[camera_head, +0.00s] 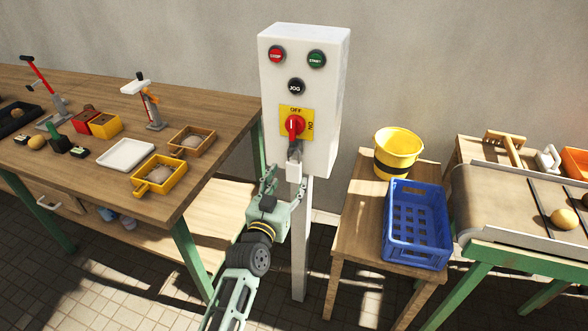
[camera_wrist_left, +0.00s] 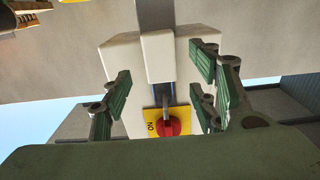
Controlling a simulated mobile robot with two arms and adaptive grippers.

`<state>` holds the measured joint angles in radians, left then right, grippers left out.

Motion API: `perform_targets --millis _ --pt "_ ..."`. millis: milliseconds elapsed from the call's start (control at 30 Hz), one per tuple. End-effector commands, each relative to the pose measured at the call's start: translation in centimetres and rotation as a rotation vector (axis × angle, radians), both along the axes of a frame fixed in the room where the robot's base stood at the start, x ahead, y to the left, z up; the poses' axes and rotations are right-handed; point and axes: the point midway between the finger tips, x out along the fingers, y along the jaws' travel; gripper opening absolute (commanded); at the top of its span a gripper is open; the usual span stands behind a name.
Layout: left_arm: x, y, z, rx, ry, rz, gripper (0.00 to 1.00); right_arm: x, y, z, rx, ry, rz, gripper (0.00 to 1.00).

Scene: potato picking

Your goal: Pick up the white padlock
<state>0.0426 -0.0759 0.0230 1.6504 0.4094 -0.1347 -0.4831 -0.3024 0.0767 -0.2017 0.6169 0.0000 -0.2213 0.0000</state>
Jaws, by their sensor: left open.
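The white padlock (camera_head: 293,172) hangs by its grey shackle from the red rotary switch (camera_head: 294,125) on the front of the white control box (camera_head: 325,110). In the left wrist view the padlock (camera_wrist_left: 157,60) is upside down, with the red switch knob (camera_wrist_left: 168,126) below it. My left gripper (camera_head: 286,186) is open at the padlock, its fingers spread to either side. In the left wrist view the open fingers (camera_wrist_left: 160,92) have the padlock and shackle between them, with gaps on both sides. I cannot tell the exact depth. My right gripper is out of view.
A wooden workbench (camera_head: 215,110) with several trays and tools stands on the left. On the right are a small table with a yellow bucket (camera_head: 397,152) and blue crate (camera_head: 416,225), and a conveyor (camera_head: 500,200). The box's post (camera_head: 301,250) stands beside my arm.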

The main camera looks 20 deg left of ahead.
Motion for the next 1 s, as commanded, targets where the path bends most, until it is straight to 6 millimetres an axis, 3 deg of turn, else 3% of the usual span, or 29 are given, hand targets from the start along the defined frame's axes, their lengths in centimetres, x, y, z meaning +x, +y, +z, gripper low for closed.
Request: perform_targets --millis 300,633,1000 --pt "4.1 0.0 0.3 0.0 0.001 -0.001 0.55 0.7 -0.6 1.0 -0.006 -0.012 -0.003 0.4" --pt "4.5 -0.1 0.2 0.001 0.001 0.0 0.54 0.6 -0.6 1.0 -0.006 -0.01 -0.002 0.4" --pt "4.5 -0.1 0.2 0.0 0.001 0.0 0.21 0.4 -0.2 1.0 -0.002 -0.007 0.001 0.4"
